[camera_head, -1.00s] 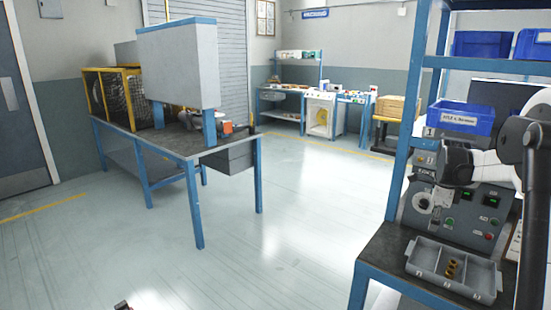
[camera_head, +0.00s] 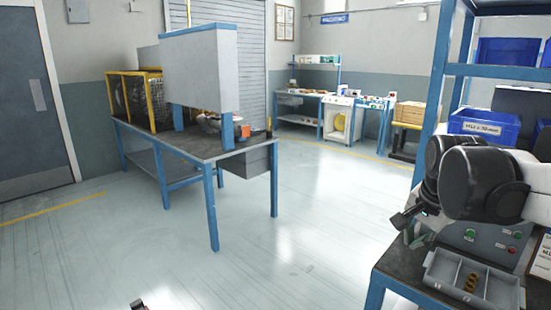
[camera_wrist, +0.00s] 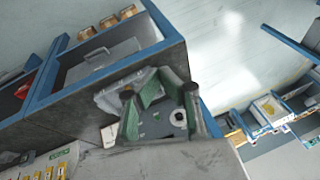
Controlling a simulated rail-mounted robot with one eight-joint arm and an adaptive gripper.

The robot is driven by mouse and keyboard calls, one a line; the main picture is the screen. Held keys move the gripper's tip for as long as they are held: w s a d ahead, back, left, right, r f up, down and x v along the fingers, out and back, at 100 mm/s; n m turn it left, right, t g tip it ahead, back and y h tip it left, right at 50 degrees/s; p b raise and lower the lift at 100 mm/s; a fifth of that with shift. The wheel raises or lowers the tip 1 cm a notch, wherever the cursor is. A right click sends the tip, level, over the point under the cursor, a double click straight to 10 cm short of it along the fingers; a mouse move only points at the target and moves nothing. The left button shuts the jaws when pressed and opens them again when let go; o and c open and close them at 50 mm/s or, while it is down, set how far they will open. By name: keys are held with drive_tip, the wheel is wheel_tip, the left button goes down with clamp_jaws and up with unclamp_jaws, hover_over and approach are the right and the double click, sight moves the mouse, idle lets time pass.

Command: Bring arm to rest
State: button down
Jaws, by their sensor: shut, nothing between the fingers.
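My arm reaches in from the right edge of the head view, over the blue-framed workbench. My gripper (camera_head: 403,219) is dark and small at the arm's end, left of the large black wrist joint. It is shut and holds nothing. It hangs in the air near the bench's left side, up and left of the grey tray (camera_head: 442,271). The arm hides much of the control panel (camera_head: 487,238) behind it. Finger detail is too small to tell in the head view.
Brass-coloured parts (camera_head: 471,283) lie in the tray. Blue bins (camera_head: 482,124) stand on shelves above. A blue frame post (camera_head: 438,90) rises close to the arm. A blue-legged table with a grey box (camera_head: 200,72) stands left; open floor (camera_head: 320,230) lies between.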

drive_tip(key=s+a+f+n+t, duration=0.1)
drive_tip(key=s+a+f+n, duration=0.1)
drive_tip(key=s+a+n, duration=0.3)
drive_tip(key=s+a+f+n+t, duration=0.1)
drive_tip(key=s+a+f+n, duration=0.2)
drive_tip(key=s, duration=0.7)
drive_tip(key=shift+s+a+n+t+y, duration=0.25)
drive_tip(key=shift+a+n+t+y, duration=0.15)
drive_tip(key=shift+a+n, duration=0.85)
drive_tip(key=shift+d, duration=0.15)
